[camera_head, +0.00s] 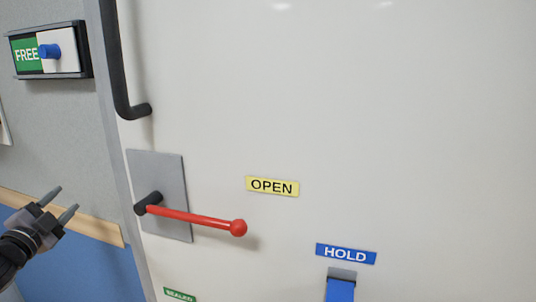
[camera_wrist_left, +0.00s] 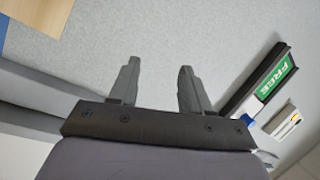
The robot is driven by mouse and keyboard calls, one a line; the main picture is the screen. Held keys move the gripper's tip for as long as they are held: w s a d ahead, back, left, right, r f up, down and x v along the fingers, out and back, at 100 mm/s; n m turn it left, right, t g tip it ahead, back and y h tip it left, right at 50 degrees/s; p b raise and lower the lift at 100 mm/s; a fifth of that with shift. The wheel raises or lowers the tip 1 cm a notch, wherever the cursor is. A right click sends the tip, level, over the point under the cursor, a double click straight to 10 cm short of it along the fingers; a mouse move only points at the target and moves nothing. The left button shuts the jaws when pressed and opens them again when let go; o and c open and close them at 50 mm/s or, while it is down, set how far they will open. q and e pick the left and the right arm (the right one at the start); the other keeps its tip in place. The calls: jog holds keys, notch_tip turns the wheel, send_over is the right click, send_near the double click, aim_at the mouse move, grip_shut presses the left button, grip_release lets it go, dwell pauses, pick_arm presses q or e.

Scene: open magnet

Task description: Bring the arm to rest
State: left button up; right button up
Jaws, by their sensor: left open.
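My left gripper (camera_head: 66,202) is at the lower left of the head view, in front of the wall and to the left of the door. It is open and empty, with its two fingers apart. The left wrist view shows the same fingers (camera_wrist_left: 156,88) apart with only grey wall beyond them. My right gripper is in neither view.
A white door (camera_head: 400,120) fills most of the head view, with a black handle (camera_head: 118,70) at its left edge. A FREE sign (camera_head: 24,54) with a blue knob is on the wall. A blue HOLD label (camera_head: 346,254) sits above a blue part (camera_head: 340,291). A wooden rail (camera_head: 95,228) crosses the wall.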

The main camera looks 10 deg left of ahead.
pick_arm(q)
jog(key=a+f+n+g+y, duration=0.3)
jog(key=a+f+n, duration=0.1)
jog(key=n, duration=0.1)
jog(key=s+d+f+g+h, duration=0.15)
jog(key=s+d+f, duration=0.25)
jog(key=d+f, duration=0.4)
jog(key=s+d+f+g+h, duration=0.1)
jog(key=s+d+f+h, duration=0.15)
jog(key=d+f, duration=0.65)
jog(key=s+d+f+n+g+h, duration=0.2)
jog(key=s+d+f, duration=0.9)
jog(key=s, duration=0.1)
jog(key=s+d+n+g+h+p, duration=0.1)
jog(key=s+d+n+p, duration=0.1)
jog(key=s+d, duration=0.7)
jog(key=shift+s+r+g, duration=0.1)
jog(key=shift+g, duration=0.15)
